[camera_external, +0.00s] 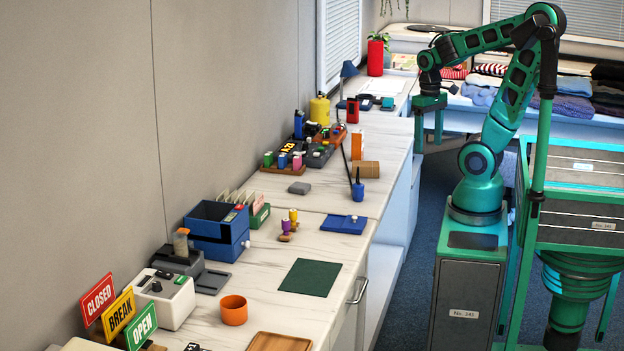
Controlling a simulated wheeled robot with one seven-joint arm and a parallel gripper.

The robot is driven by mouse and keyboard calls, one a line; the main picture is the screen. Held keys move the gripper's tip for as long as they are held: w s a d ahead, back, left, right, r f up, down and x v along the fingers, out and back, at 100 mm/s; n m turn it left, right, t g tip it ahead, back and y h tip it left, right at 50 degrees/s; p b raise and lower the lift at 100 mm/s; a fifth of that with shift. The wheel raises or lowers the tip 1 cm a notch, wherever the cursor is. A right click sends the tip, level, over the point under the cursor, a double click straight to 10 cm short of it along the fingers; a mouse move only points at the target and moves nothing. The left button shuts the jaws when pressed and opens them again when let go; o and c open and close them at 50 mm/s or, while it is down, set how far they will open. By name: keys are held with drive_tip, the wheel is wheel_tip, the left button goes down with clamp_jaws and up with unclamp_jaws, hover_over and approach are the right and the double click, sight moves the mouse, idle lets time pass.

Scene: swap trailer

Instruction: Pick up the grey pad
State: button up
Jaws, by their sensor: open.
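A small grey pad (299,188) lies flat on the white marbled counter (330,200), in front of the wooden rack and left of the cardboard roll. It looks like a thin rounded block, and nothing covers it. My gripper (429,142) hangs from the raised green arm, to the right of the counter and well away from the pad. Its two fingers point down, apart, with nothing between them.
A blue pot with a dark tool (357,191), a cardboard roll (365,169) and an orange box (357,145) stand right of the pad. A rack of coloured bottles (285,163) is behind it. A blue flat case (344,224) lies nearer. Counter around the pad is bare.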

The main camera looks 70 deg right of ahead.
drive_tip(key=m+y, duration=0.4)
drive_tip(key=m, duration=0.9)
hover_over(300, 185)
drive_tip(key=d, duration=0.2)
drive_tip(key=shift+t, duration=0.4)
drive_tip(key=f, duration=1.2)
drive_tip(key=shift+s+d, duration=0.1)
drive_tip(key=shift+s, duration=0.25)
drive_tip(key=shift+w+d+x, duration=0.15)
drive_tip(key=shift+x, duration=1.2)
drive_tip(key=shift+w+d+x, duration=0.1)
drive_tip(key=shift+x, duration=1.25)
drive_tip(key=c, duration=1.1)
